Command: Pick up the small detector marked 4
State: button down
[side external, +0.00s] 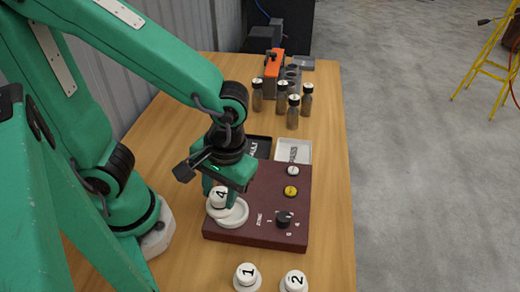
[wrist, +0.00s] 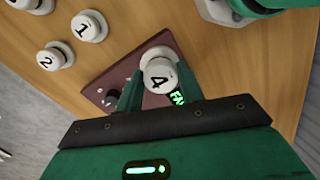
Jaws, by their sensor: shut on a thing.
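The small white detector marked 4 (side external: 219,198) is at the white round base (side external: 236,213) on the left part of the dark red panel. In the wrist view the detector (wrist: 158,75) sits between the two green fingers. My gripper (side external: 222,188) is shut on it, pointing down over the panel; it also fills the lower part of the wrist view (wrist: 158,88). I cannot tell whether the detector touches the base or is just above it. A green lit display (wrist: 177,98) shows beside the detector, partly hidden by a finger.
The dark red panel (side external: 260,232) has a black knob (side external: 285,219), a yellow button (side external: 291,191) and a white button (side external: 292,171). Detectors marked 1 (side external: 247,275) and 2 (side external: 294,282) stand in front. Black (side external: 259,147) and white (side external: 293,150) trays and several bottles (side external: 293,113) are behind.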

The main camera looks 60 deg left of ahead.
jog(key=s+d+r, duration=0.4)
jog(key=s+r, duration=0.1)
jog(key=s, duration=0.2)
jog(key=shift+t, duration=0.4)
jog(key=shift+s+d, duration=0.1)
dwell(0.5)
